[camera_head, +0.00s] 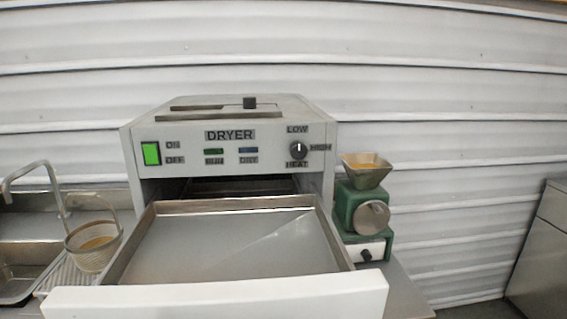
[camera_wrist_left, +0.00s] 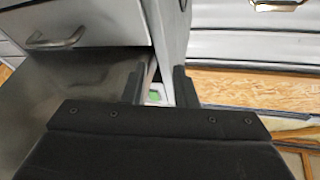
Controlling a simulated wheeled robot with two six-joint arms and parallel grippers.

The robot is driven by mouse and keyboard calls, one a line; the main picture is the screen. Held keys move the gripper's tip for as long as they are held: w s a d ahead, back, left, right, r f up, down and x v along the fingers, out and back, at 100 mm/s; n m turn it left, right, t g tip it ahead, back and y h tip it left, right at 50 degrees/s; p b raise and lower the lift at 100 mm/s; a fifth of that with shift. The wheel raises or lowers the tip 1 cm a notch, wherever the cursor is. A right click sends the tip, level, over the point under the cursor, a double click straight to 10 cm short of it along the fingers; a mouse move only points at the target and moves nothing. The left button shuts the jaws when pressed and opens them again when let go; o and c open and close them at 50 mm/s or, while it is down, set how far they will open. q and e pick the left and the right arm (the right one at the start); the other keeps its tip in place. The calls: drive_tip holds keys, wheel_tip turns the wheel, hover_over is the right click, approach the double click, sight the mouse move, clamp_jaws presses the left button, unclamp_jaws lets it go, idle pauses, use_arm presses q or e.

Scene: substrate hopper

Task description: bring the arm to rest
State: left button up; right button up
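My left gripper (camera_wrist_left: 159,76) shows in the left wrist view with its two dark fingers apart and nothing held between them. A grey metal panel edge lies beyond the fingers, and a small white and green patch (camera_wrist_left: 155,95) shows between them. Neither gripper shows in the head view, and my right gripper is in neither view.
A dryer (camera_head: 230,117) stands ahead with its empty-looking metal tray drawer (camera_head: 215,250) pulled out. A green grinder (camera_head: 347,205) with a filled hopper (camera_head: 367,176) stands right of it. A drawer handle (camera_wrist_left: 55,42) shows in the wrist view.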

use_arm(q)
drive_tip(key=s+a+f+n+g+y, duration=0.2)
drive_tip(key=s+f+n+g+y, duration=0.25)
drive_tip(key=s+f, duration=0.2)
drive_tip(key=s+a+f+n+g+y, duration=0.3)
drive_tip(key=s+f+n+g+y, duration=0.15)
drive_tip(key=f, duration=0.35)
drive_tip(key=s+d+f+m+g+h, duration=0.2)
drive_tip(key=s+d+f+g, duration=0.3)
drive_tip(key=s, duration=0.4)
drive_tip(key=s+d+f+m+g+h, duration=0.1)
drive_tip(key=s+d+f+g, duration=0.3)
drive_tip(key=s+f, duration=0.4)
wheel_tip(320, 180, down, 23)
drive_tip(key=s+a+g, duration=0.1)
drive_tip(key=s+a, duration=0.1)
drive_tip(key=s+d+f+g+h, duration=0.1)
drive_tip(key=s+f, duration=1.3)
drive_tip(key=f, duration=0.1)
drive_tip(key=shift+s+d, duration=0.15)
drive_tip(key=shift+s, duration=0.2)
drive_tip(key=shift+f, duration=0.1)
